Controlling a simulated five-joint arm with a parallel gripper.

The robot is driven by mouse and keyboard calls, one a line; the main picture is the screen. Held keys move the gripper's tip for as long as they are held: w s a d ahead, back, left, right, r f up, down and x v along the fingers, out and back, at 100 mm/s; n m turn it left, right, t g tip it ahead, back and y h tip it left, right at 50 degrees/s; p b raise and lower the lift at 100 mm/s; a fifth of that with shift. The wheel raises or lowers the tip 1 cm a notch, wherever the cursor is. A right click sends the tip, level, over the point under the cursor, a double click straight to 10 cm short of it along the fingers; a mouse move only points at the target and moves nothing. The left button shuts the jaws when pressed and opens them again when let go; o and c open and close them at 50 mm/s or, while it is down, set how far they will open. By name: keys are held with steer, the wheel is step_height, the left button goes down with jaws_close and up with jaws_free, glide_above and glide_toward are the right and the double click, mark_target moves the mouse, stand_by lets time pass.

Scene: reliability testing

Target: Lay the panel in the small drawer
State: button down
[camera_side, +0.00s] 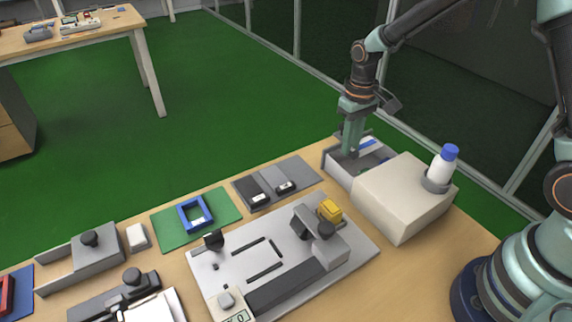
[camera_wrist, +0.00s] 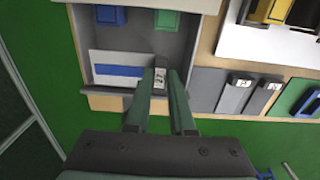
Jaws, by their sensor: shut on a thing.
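The small drawer (camera_wrist: 180,81) is pulled out of a beige box (camera_side: 403,195); its open end also shows in the side view (camera_side: 338,172). A flat white panel with a blue stripe (camera_wrist: 112,71) lies inside it, near the front wall. My gripper (camera_wrist: 161,74) points down at the drawer, right of the panel in the wrist view. It is shut on a small grey piece with a white label (camera_wrist: 160,80), at the drawer's front edge. I cannot tell whether this piece is loose or part of the drawer. In the side view my gripper (camera_side: 350,153) hides part of the drawer.
A blue block (camera_wrist: 110,15) and a green block (camera_wrist: 167,19) sit deeper in the drawer. A white bottle with a blue cap (camera_side: 443,165) stands in the box's holder. Beside the drawer is a grey mat (camera_side: 303,170) with dark labelled pieces, then a fixture plate (camera_side: 205,270).

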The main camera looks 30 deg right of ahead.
steer(key=shift+f, duration=2.65)
stand_by(1.5)
steer(key=c, duration=0.7)
jaws_free()
steer(key=shift+r, duration=0.1)
steer(key=shift+r, duration=2.9)
steer(key=shift+r, duration=0.15)
steer(key=s+r+t, duration=0.5)
steer(key=s+r, duration=0.9)
steer(key=r, duration=0.3)
steer(key=shift+d+t, duration=0.15)
steer(key=shift+t, duration=0.15)
